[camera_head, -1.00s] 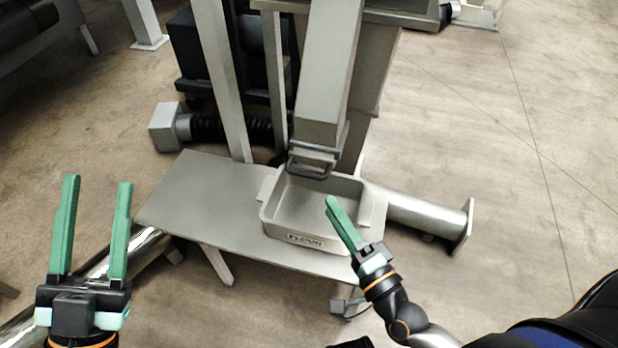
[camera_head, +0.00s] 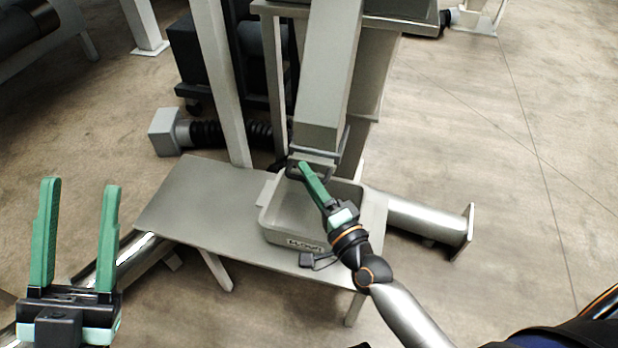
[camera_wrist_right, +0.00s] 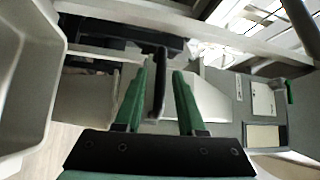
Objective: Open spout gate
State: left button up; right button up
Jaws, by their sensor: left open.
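The grey spout (camera_head: 325,100) slopes down over the flour tray. Its gate has a dark loop handle (camera_head: 291,172) at the lower end. My right gripper (camera_head: 304,167) reaches up to this handle over the tray. In the right wrist view, the dark handle bar (camera_wrist_right: 160,80) stands between the two green fingers (camera_wrist_right: 158,98), with gaps showing on both sides. Those fingers are apart. In the head view my right gripper covers part of the handle. My left gripper (camera_head: 80,188) is open and empty at the lower left, away from the spout.
The grey flour tray (camera_head: 274,228) sits under the spout on a metal shelf (camera_head: 185,200). A metal post (camera_head: 220,80) rises behind the shelf's left part. A round metal tube (camera_head: 425,220) sticks out to the right. The floor at right is clear.

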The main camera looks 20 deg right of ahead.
grip_shut()
dwell(1.2)
